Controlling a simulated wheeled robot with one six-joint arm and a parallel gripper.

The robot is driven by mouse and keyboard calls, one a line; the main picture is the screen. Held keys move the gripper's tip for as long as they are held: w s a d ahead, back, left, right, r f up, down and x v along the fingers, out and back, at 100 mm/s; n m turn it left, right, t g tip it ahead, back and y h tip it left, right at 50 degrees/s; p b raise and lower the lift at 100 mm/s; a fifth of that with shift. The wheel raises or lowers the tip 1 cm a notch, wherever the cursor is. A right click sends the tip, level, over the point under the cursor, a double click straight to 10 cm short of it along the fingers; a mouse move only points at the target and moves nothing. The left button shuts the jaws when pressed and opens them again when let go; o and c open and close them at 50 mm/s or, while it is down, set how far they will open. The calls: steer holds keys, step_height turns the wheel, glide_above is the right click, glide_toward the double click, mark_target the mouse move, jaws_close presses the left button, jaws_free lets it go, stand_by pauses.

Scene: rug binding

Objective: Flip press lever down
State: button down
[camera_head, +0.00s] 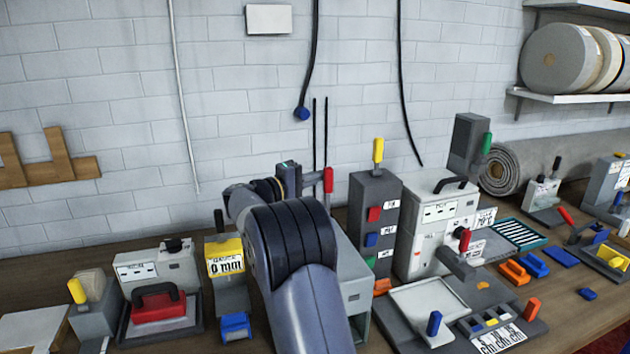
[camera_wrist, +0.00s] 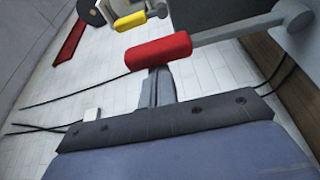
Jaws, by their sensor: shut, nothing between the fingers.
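A red lever handle (camera_head: 328,180) stands upright on a grey arm just right of my wrist in the head view. In the wrist view the red handle (camera_wrist: 158,52) lies across the picture on its grey lever arm (camera_wrist: 240,30). My gripper (camera_wrist: 160,75) is shut and empty, its fingertips close to the red handle's near side; I cannot tell whether they touch.
A dark tower (camera_head: 374,220) with a yellow-topped lever (camera_head: 378,150) and a white machine (camera_head: 435,235) stand close on the right. Cords hang on the wall.

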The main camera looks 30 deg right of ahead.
steer(key=s+a+f+m+g+h+b, duration=0.2)
steer(key=s+m+b, duration=0.7)
steer(key=b, duration=1.6)
steer(key=shift+s+a+f+m+h, duration=0.2)
steer(key=shift+s+f+m+h, duration=0.1)
steer(key=shift+f, duration=0.15)
steer(key=shift+b, duration=0.3)
steer(key=a, duration=1.3)
steer(key=shift+w+a+f, duration=0.1)
